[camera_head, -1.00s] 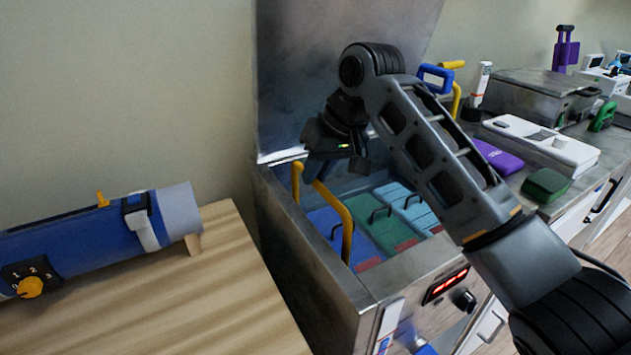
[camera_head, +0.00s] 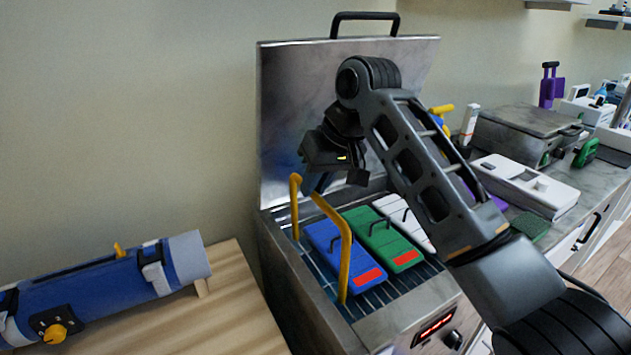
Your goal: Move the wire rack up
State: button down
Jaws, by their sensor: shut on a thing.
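The wire rack (camera_head: 366,297) shows in the open steel tank, near the level of the tank's rim. Its yellow handle (camera_head: 345,251) stands up at the left side. A blue pack (camera_head: 335,246), a green pack (camera_head: 377,236) and a white pack (camera_head: 401,216) with black loops lie on the rack. My arm hides the rack's right part.
The tank's open lid (camera_head: 290,90) stands upright behind my gripper. A wooden table (camera_head: 225,320) with a blue cylinder device (camera_head: 95,290) is at the left. A white device (camera_head: 525,183) and a steel box (camera_head: 520,130) stand on the counter at the right.

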jog(key=shift+w+r, duration=0.1)
jog(key=shift+r, duration=0.3)
jog(key=c, duration=1.4)
grip_release()
jog(key=o, duration=0.3)
jog(key=shift+f, duration=0.15)
jog(key=v, duration=0.8)
jog(key=shift+b, duration=0.35)
jog(key=shift+f, duration=0.1)
